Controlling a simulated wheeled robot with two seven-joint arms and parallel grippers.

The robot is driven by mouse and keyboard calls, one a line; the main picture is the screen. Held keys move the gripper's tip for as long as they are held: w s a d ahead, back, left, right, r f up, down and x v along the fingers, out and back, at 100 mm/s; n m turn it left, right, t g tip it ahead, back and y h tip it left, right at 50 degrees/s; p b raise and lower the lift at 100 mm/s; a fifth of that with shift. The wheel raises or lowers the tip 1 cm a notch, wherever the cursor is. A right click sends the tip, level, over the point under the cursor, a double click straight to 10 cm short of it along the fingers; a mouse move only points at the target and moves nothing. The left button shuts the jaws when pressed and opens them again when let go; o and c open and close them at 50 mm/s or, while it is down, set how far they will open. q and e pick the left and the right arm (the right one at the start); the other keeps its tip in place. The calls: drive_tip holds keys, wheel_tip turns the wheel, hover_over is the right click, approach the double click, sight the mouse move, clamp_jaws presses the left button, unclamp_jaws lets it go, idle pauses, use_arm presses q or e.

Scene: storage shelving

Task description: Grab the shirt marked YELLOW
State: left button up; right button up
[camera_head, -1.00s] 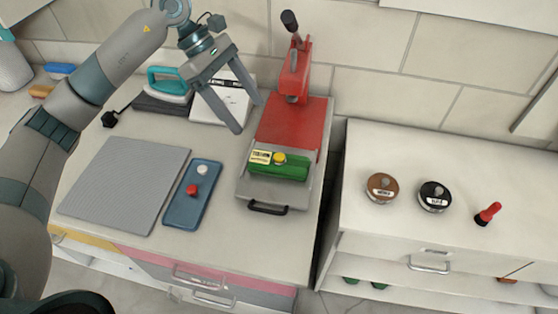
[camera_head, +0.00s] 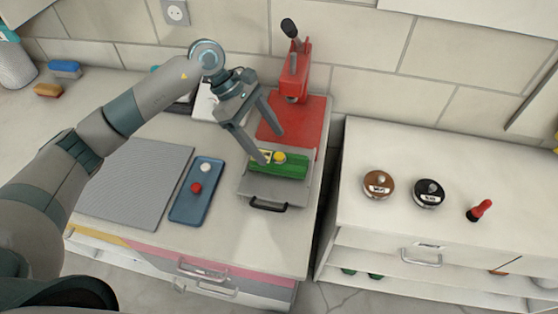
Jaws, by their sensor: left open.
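A green block-like item (camera_head: 294,170) lies on the grey plate of a red press (camera_head: 288,115). It has a yellow knob (camera_head: 280,157) and a pale yellow label at its left end, whose lettering I cannot read now. I see nothing that is clearly a shirt. My left gripper (camera_head: 273,147) is open and empty, pointing down over the press. One fingertip is at the label and partly covers it; the other is behind the green item, over the red part. I cannot tell whether either touches. My right gripper is not in view.
A blue tray (camera_head: 181,212) with a red and a white knob and a grey ribbed mat (camera_head: 126,202) lie left of the press. A gap separates the cabinets.

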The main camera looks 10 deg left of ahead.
sight(275, 153)
use_arm(q)
drive_tip(key=shift+s+p+x, duration=0.15)
drive_tip(key=shift+p+x, duration=0.5)
drive_tip(key=shift+p, duration=0.1)
drive_tip(key=shift+s+p+x, duration=0.15)
drive_tip(key=shift+p+x, duration=0.95)
drive_tip(key=shift+x, duration=0.55)
drive_tip(key=shift+d+f, duration=0.1)
drive_tip(key=shift+f, duration=0.2)
drive_tip(key=shift+c, duration=0.6)
drive_tip(key=c, duration=1.1)
